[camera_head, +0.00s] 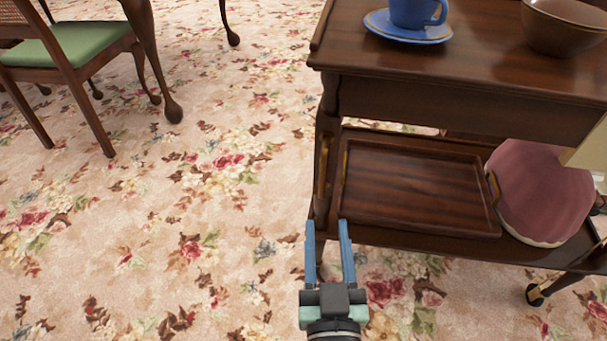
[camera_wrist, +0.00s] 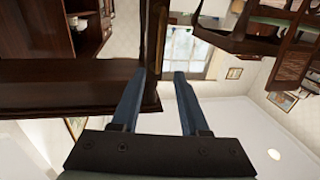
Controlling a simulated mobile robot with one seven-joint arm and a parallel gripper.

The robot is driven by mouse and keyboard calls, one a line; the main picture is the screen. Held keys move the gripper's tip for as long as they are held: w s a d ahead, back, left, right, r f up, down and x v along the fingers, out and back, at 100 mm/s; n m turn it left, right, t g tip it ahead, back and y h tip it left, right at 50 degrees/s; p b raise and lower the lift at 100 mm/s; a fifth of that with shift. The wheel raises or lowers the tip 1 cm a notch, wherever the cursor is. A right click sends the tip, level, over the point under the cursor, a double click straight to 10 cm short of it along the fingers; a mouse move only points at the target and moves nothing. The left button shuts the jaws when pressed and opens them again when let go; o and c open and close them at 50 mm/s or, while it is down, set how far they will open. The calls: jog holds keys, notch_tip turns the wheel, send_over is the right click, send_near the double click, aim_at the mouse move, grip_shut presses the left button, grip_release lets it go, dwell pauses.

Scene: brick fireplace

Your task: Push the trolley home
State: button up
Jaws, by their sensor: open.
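The dark wooden trolley (camera_head: 440,98) fills the right of the head view, with a top, a lower shelf (camera_head: 400,239) and a caster (camera_head: 535,295). My gripper (camera_head: 327,225) is open, with two blue fingers pointing at the trolley's near left corner post (camera_head: 322,155). In the wrist view, which looks upside down, my gripper (camera_wrist: 158,73) is open and the post (camera_wrist: 153,45) stands beyond the fingertips, toward the left finger. The shelf edge (camera_wrist: 60,88) lies left of the fingers. I cannot tell whether the fingers touch the post.
A blue cup (camera_head: 417,12) on its saucer (camera_head: 408,30) and a brown bowl (camera_head: 563,28) stand on the top. A tray (camera_head: 420,185) and a pink rounded thing (camera_head: 540,192) are on the lower shelf. A green-seated chair (camera_head: 85,42) stands upper left. Floral carpet between is clear.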

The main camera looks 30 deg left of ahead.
aim_at(323, 175)
jog(key=x, duration=1.3)
jog(key=shift+s, duration=0.1)
grip_shut()
dwell(1.1)
